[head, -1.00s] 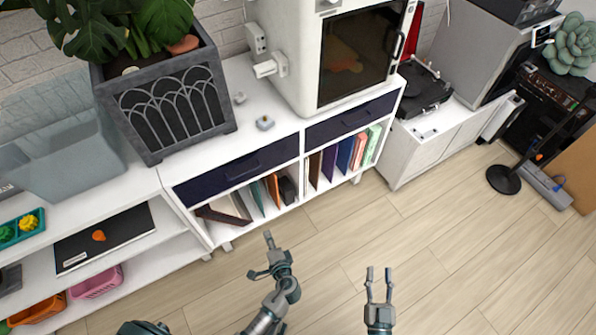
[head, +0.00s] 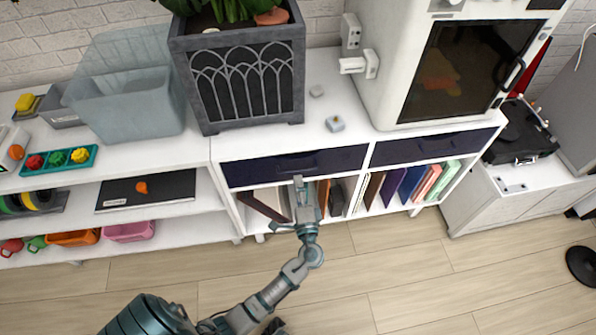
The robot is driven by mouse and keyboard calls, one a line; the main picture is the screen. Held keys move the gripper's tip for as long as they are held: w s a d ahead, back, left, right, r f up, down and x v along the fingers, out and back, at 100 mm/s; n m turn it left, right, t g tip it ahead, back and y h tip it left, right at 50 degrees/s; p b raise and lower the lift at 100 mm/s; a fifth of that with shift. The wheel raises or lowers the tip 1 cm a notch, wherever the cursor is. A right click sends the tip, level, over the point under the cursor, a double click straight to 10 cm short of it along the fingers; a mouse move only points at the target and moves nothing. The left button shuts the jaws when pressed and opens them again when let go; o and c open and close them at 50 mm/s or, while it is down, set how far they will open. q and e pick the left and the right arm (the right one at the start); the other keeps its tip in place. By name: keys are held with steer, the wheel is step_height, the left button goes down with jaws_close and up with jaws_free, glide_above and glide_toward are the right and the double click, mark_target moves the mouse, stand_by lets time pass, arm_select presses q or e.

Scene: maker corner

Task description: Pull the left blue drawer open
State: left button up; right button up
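The left blue drawer (head: 252,171) is a dark navy front under the white cabinet top, left of a matching drawer (head: 425,148). It looks shut, flush with the cabinet. Its dark handle is near the middle of the front. My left gripper (head: 304,184) is in front of the cabinet, its fingertips reaching up to the drawer's lower edge in the picture, just below the handle. I cannot tell whether it touches the drawer, or how far apart its fingers are. It hides part of the shelf behind. My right gripper is out of view.
Folders and books (head: 402,185) fill the compartments below the drawers. A planter (head: 245,85) and a white machine with a dark window (head: 450,70) stand on top. An open shelf (head: 150,222) adjoins at left. The wooden floor (head: 400,270) in front is clear.

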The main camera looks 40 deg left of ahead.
mark_target(296, 171)
arm_select(q)
steer(key=x, duration=0.4)
steer(key=shift+w+a, duration=0.2)
steer(key=shift+a, duration=0.15)
steer(key=shift+d, duration=0.1)
jaws_close()
